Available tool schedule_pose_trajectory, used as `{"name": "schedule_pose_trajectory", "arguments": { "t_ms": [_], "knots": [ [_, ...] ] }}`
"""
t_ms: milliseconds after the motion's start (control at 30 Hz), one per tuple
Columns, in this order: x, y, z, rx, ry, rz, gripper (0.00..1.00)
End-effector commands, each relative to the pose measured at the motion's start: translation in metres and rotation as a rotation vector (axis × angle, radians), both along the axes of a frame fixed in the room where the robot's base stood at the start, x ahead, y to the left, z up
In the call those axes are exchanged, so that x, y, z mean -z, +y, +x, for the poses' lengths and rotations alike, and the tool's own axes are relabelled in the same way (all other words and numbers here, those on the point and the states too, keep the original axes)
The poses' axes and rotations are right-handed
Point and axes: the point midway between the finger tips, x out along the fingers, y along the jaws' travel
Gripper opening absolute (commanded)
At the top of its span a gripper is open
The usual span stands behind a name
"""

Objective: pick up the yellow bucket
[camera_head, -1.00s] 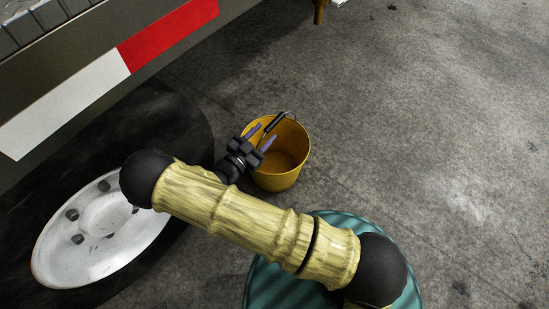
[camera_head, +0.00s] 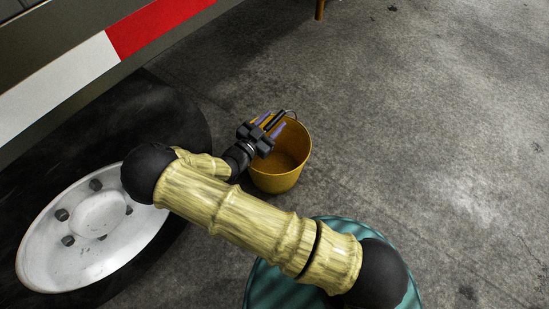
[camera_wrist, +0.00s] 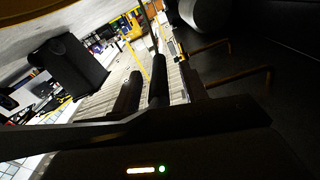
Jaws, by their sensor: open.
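The yellow bucket (camera_head: 280,172) stands upright on the concrete floor in the middle of the head view, its mouth facing up. Its thin wire handle (camera_head: 292,113) with a dark grip rises at the far rim. My gripper (camera_head: 271,123) is over the bucket's upper left rim, with its two purplish fingers spread. The dark grip appears between or just behind the fingers; I cannot tell whether they touch it. In the wrist view a dark rod (camera_wrist: 158,80) stands near the middle, perhaps that grip. The bucket's body is not clear there.
A large black wheel (camera_head: 185,125) with a white hub (camera_head: 97,215) stands left of the bucket. Above it runs a vehicle side with a red and white strip (camera_head: 150,25). A brown leg (camera_head: 320,10) is at the top. The floor to the right is clear.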

Motion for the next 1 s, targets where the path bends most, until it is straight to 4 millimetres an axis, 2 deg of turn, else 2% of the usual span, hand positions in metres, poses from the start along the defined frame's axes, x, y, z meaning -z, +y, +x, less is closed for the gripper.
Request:
{"name": "schedule_pose_trajectory", "arguments": {
  "t_ms": [167, 400, 767, 867, 1000],
  "knots": [
    [0.000, 0.000, 0.000, 0.000, 0.000, 0.000, 0.43],
    [0.000, 0.000, 0.000, 0.000, 0.000, 0.000, 0.00],
    [-0.002, 0.000, 0.000, -0.001, -0.002, -0.001, 0.00],
    [-0.007, 0.000, 0.000, 0.000, -0.002, 0.000, 0.00],
    [-0.024, 0.000, 0.000, 0.000, -0.002, 0.000, 0.00]
  ]
}}
